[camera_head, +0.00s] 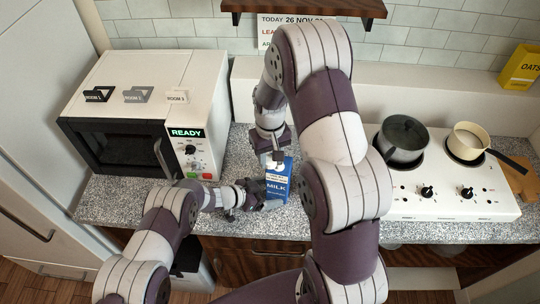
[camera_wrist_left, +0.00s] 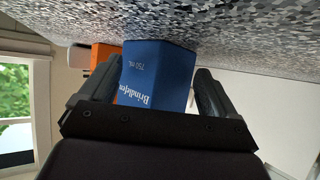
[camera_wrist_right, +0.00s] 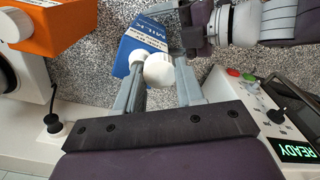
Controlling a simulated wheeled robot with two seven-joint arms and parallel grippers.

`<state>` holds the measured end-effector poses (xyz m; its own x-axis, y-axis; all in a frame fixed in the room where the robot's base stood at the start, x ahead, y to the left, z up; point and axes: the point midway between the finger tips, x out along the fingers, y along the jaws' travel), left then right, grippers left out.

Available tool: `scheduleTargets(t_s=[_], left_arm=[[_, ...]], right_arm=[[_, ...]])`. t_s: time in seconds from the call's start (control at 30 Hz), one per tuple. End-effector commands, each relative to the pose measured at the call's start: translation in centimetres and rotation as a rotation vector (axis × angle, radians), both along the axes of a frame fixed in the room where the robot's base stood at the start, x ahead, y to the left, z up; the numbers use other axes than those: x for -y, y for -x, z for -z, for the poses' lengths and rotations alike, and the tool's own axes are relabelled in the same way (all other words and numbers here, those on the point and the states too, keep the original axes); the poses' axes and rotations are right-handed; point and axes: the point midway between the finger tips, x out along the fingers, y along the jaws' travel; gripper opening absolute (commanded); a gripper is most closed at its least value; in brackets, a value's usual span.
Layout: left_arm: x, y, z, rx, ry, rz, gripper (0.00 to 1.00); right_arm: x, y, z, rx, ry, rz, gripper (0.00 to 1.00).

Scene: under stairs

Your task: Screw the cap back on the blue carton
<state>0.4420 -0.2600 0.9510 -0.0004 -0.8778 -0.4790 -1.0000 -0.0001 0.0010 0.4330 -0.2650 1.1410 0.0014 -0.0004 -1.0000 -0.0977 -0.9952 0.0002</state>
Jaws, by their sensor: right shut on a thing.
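The blue milk carton (camera_head: 278,186) stands upright on the speckled counter; it also shows in the left wrist view (camera_wrist_left: 158,75) and the right wrist view (camera_wrist_right: 140,38). My left gripper (camera_head: 268,194) is low at the carton, one finger on each side; whether both fingers press on it is unclear. My right gripper (camera_head: 277,158) points down above the carton top, shut on the round white cap (camera_wrist_right: 160,70). Beside the cap in the right wrist view is a white spout (camera_wrist_right: 136,57) on the carton. I cannot tell whether cap and spout touch.
A microwave (camera_head: 140,110) is at the left. A hob (camera_head: 450,190) with two pots is at the right. A shelf (camera_head: 330,8) hangs above.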

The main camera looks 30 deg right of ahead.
Motion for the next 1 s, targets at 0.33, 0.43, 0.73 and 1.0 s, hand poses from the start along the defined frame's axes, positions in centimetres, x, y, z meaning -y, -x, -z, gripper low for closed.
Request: scheduleTargets(t_s=[0.33,0.43,0.73,1.0], left_arm=[[0.00,-0.02,-0.04,0.001,0.000,0.000,0.29],[0.00,-0.02,-0.04,0.001,0.000,0.000,0.06],[-0.01,-0.02,-0.05,0.001,0.000,0.000,0.11],[-0.02,-0.03,-0.05,0.001,0.000,0.000,0.85]], right_arm=[[0.00,0.00,0.01,0.000,0.000,0.000,0.00],[0.00,0.00,0.00,0.000,0.000,0.000,0.00],[0.00,0.00,0.00,0.000,0.000,0.000,0.00],[0.00,0.00,0.00,0.000,0.000,0.000,0.00]])
